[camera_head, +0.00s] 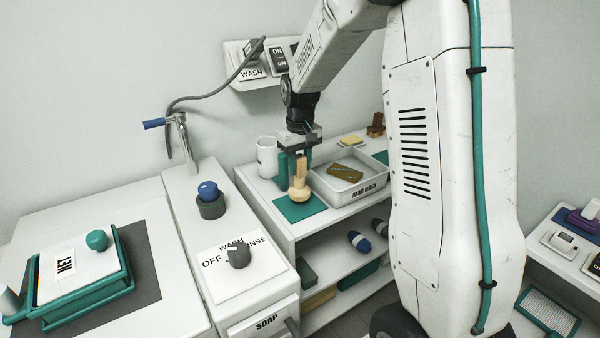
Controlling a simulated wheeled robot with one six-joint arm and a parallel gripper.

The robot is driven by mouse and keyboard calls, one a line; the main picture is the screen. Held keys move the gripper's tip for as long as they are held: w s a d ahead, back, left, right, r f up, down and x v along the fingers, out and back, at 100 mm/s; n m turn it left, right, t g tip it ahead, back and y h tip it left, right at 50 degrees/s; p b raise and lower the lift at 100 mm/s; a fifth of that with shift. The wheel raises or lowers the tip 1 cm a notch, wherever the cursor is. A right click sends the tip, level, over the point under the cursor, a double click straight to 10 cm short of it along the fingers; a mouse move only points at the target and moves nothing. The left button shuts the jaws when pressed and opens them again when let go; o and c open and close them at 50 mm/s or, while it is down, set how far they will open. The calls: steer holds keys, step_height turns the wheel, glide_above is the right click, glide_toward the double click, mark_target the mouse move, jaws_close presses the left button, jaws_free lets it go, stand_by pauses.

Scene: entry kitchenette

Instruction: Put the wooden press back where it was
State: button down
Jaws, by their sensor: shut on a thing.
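The wooden press (299,187) is a pale wooden piece with a wide round base and a narrower upper part. It stands upright over a teal mat (298,210) on the white shelf unit. My gripper (298,168) points down from above and is shut on the upper part of the press. The base of the press appears at or just above the mat; I cannot tell whether it touches.
A white bin (343,194) marked "HAND WASH" holds a brown item right of the press. A white cup (267,157) stands behind left. A sponge (351,141) and a brown wooden block (376,125) lie farther back. A counter with a knob panel (240,277) is left.

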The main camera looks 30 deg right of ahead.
mark_target(300, 173)
steer(key=shift+f, duration=1.45)
steer(key=c, duration=1.1)
jaws_free()
steer(key=shift+f, duration=0.15)
steer(key=shift+o, duration=0.2)
